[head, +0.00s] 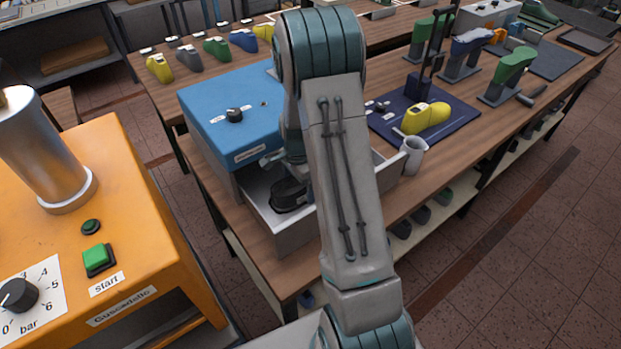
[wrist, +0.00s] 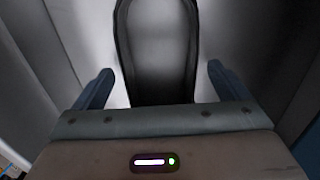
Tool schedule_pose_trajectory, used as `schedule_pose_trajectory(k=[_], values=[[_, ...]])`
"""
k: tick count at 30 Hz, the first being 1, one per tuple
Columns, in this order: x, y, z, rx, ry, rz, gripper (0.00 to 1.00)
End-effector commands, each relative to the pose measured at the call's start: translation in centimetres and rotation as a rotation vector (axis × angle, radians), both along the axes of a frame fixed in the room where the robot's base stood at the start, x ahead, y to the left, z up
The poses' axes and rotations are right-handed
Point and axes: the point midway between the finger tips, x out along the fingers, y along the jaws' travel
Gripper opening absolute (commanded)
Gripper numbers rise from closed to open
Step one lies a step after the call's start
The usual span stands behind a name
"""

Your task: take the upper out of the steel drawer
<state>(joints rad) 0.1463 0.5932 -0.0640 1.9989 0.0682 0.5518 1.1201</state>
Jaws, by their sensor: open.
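The steel drawer (head: 287,238) is pulled out below the blue cabinet (head: 222,118). The black upper (head: 284,196) lies inside the drawer, partly hidden in the head view by my arm. In the wrist view the upper (wrist: 157,88) is a dark, elongated U-shaped form with its opening facing me, its far end cut off by the picture edge. My gripper (wrist: 160,70) is open above the drawer, with one finger on each side of the upper. A gap shows between each finger and the upper.
The drawer's steel walls stand close around my gripper. A grey-white mug (head: 413,156) is just right of the drawer. A dark blue mat (head: 455,137) with a yellow last (head: 427,118) lies behind it. An orange press (head: 150,235) stands at the left.

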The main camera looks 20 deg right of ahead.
Motion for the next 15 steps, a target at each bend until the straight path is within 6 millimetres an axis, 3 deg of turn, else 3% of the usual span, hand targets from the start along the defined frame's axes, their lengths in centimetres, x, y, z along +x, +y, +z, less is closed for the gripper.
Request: schedule_pose_trajectory(k=[2, 7, 15], values=[[0.01, -0.01, 0.01, 0.000, 0.000, 0.000, 0.95], [0.01, -0.01, 0.03, 0.000, 0.000, 0.000, 0.48], [0.03, -0.01, 0.08, 0.000, -0.001, 0.000, 0.45]])
